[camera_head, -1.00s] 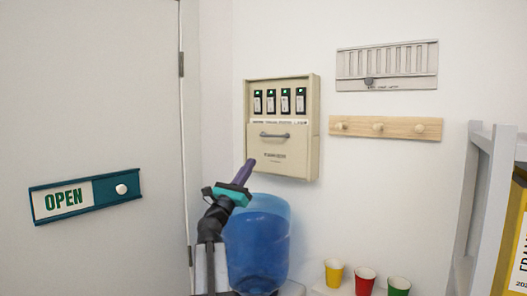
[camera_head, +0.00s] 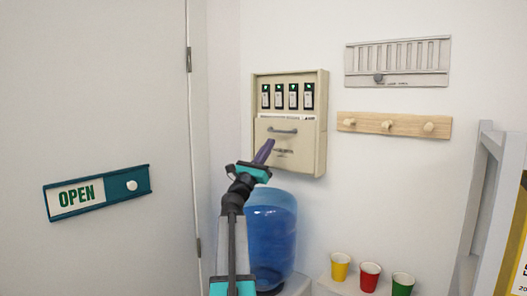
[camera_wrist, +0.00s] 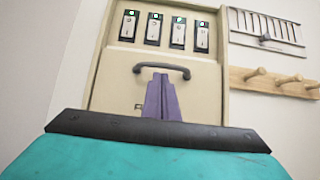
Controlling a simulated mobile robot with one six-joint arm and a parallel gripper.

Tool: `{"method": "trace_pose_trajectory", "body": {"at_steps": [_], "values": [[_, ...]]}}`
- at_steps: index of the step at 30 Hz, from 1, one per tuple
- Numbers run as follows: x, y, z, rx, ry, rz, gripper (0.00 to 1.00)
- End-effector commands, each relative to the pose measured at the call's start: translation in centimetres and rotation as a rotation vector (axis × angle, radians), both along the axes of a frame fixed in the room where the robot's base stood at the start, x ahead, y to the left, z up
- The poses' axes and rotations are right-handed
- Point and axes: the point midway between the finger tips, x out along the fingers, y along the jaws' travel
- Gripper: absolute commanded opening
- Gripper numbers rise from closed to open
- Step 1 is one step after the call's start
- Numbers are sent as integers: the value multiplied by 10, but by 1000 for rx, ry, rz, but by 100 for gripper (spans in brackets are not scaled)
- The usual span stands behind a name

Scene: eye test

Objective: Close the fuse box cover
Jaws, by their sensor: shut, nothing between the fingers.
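The fuse box (camera_head: 322,130) is a beige box on the white wall in the head view. Its cover (camera_head: 304,157) is a flat beige panel over the lower part, with a dark bar handle (camera_head: 283,130). Several black switches with green lights show uncovered above the cover's top edge. My gripper (camera_head: 267,146), with purple fingers, is shut and empty in front of the cover, just below the handle. In the wrist view the fingertips (camera_wrist: 160,76) reach up to the handle bar (camera_wrist: 162,68); whether they touch it I cannot tell. The fingers hide part of the cover's lettering.
A blue water jug (camera_head: 270,235) stands below the box, behind my arm. A wooden peg rail (camera_head: 380,123) and a grey vent plate (camera_head: 398,62) are on the wall to the right. Several coloured cups stand lower right. A door with an OPEN sign (camera_head: 97,193) is left.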

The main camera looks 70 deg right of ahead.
Motion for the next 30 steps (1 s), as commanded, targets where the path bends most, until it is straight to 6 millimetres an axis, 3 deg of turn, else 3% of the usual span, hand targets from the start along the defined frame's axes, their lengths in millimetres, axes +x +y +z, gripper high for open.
{"method": "trace_pose_trajectory", "body": {"at_steps": [9, 20, 30], "values": [[-5, -19, 16, 0, 2, -1, 0], [-9, -14, 15, 0, 0, -4, 0], [-15, -24, 24, -1, 0, -13, 0]]}}
